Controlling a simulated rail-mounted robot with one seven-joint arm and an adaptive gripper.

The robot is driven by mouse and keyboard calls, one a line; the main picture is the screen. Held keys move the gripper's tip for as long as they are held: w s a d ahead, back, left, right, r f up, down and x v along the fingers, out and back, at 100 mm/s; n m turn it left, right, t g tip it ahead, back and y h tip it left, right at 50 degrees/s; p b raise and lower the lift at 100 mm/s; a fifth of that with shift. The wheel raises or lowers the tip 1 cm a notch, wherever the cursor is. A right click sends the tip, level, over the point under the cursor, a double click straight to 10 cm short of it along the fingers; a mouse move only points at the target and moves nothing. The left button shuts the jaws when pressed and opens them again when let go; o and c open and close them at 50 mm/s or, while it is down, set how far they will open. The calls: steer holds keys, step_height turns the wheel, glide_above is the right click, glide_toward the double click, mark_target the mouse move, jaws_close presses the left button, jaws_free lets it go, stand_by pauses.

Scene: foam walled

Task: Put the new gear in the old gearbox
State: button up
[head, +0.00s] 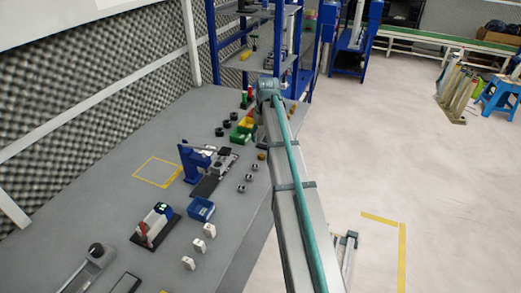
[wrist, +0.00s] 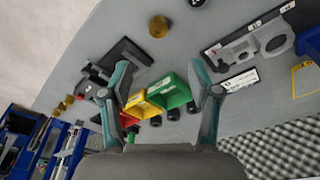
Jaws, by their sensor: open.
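A round brass-coloured piece (wrist: 159,26), which looks like a gear, lies alone on the grey bench in the wrist view. It also shows small in the head view (head: 261,156). A grey metal housing (wrist: 240,52) with round openings, likely the old gearbox, lies on a dark board at the upper right of the wrist view. In the head view, it sits beside a blue press (head: 192,163). My gripper (wrist: 159,72) is open and empty, its fingers apart above the bench. The gripper's fingers cannot be made out in the head view.
Yellow (wrist: 139,105) and green (wrist: 168,92) bins stand on the bench, with dark round parts beside them. Smaller brass pieces (wrist: 66,103) lie at the left. A blue bin (head: 201,209) and several white parts stand nearer the front. A foam wall (head: 90,90) borders the bench.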

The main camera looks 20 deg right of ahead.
mark_target(261, 155)
steer(key=shift+m, duration=0.6)
steer(key=shift+w+d+f+p, duration=0.15)
steer(key=shift+f+p, duration=0.35)
steer(key=shift+f, duration=1.25)
steer(key=shift+w+a+f+p, duration=0.15)
steer(key=shift+f+p, duration=0.35)
steer(key=shift+f, duration=1.3)
steer(key=shift+w+d+f+p, duration=0.15)
steer(key=shift+f+p, duration=0.35)
steer(key=shift+f, duration=1.25)
jaws_close()
